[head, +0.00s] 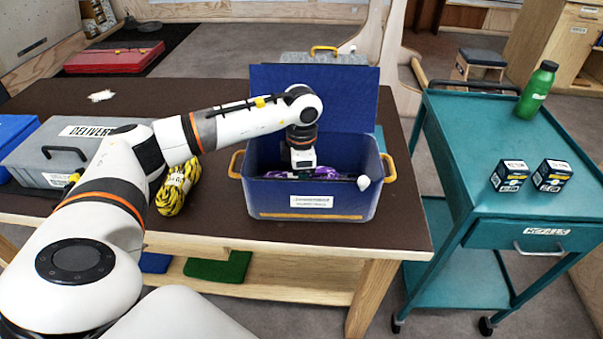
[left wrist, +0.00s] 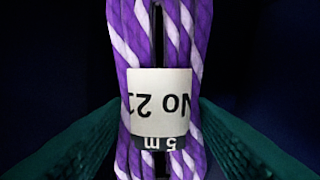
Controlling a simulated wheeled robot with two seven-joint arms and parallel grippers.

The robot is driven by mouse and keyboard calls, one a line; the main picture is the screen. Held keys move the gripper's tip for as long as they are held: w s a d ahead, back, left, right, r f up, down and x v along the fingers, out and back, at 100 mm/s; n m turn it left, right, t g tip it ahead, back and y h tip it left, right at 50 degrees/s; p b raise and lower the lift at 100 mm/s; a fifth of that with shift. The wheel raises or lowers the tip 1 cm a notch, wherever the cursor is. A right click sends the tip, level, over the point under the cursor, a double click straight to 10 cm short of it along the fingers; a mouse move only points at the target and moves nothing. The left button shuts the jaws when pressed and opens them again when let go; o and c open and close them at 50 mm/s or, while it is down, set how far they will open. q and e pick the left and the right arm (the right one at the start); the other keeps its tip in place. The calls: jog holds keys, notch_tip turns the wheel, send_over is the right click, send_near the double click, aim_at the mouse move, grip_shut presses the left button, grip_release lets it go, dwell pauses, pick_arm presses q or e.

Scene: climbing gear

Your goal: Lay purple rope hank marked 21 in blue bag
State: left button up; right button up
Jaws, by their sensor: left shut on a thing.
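The blue bag (head: 272,205) stands open on the brown table, its lid raised at the back and yellow handles at its sides. My left arm reaches down into it. The purple and white rope hank (head: 318,172) shows low inside the bag, under my left gripper (head: 303,172). In the left wrist view the hank (left wrist: 160,40) carries a white label (left wrist: 160,95) that reads upside down "No 2" and a cut-off digit, with "5 m" below. My left gripper's dark green fingers (left wrist: 160,128) are shut on the hank from both sides. My right gripper is not seen.
A yellow and black rope hank (head: 177,188) lies left of the bag, beside a grey box (head: 60,155) labelled "DELIVER". A teal cart (head: 450,150) at the right holds a green bottle (head: 537,90) and two small dark boxes (head: 510,175).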

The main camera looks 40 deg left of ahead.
pick_arm(q)
jog(key=shift+f, duration=0.1)
jog(key=o, duration=1.2)
notch_tip(320, 180, up, 12)
jog(key=shift+r+b, duration=0.1)
jog(key=shift+b, duration=0.35)
